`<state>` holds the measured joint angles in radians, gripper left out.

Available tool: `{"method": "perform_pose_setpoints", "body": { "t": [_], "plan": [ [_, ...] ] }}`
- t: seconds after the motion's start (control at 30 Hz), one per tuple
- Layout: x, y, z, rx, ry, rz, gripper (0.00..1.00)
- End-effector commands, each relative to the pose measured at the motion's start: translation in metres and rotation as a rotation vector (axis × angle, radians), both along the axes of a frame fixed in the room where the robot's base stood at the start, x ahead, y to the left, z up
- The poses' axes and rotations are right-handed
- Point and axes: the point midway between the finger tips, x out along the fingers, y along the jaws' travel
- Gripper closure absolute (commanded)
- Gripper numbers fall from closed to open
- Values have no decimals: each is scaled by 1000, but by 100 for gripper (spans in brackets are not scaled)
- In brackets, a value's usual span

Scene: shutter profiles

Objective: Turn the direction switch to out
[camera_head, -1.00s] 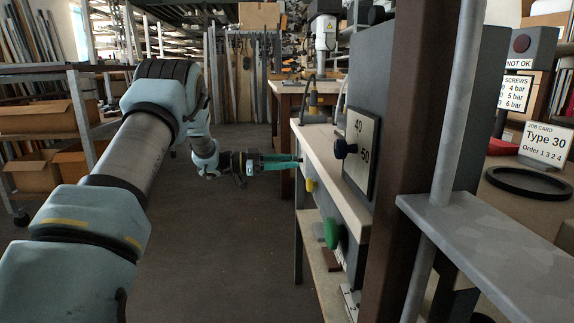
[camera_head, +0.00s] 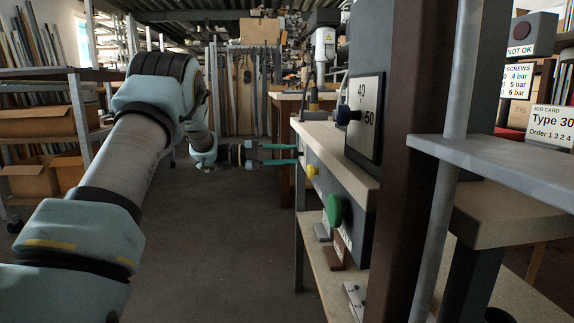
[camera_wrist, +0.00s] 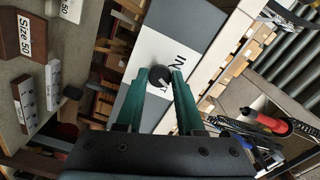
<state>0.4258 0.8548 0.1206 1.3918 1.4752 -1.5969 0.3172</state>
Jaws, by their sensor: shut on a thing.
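The direction switch is a small black knob (camera_wrist: 158,76) on a white label plate (camera_wrist: 158,50) in the wrist view. "IN" reads on the plate beside it, and part of another word ending in "T" shows below; my fingers hide the rest. My gripper (camera_wrist: 161,77) has its two green fingers on either side of the knob, shut on it. In the head view my gripper (camera_head: 297,157) reaches the left end of the bench front from the left, fingers one above the other. The knob is too small there to read its setting.
A yellow button (camera_head: 312,171) and a green button (camera_head: 335,210) sit on the same bench front, nearer the camera. A dial plate (camera_head: 367,115) with a dark knob stands above them. A brown post (camera_head: 408,180) rises at right. The floor left of the bench is clear.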

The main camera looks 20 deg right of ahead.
Motion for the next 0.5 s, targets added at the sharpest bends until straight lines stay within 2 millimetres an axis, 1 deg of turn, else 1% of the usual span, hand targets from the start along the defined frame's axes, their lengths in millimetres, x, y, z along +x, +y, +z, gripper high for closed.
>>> {"method": "perform_pose_setpoints", "body": {
  "t": [0.03,0.3,0.5],
  "plan": [
    [1,1,-6,-11,-40,2,100],
    [1,1,-5,-69,-221,1,100],
    [0,1,-3,-94,-303,0,100]
  ]
}}
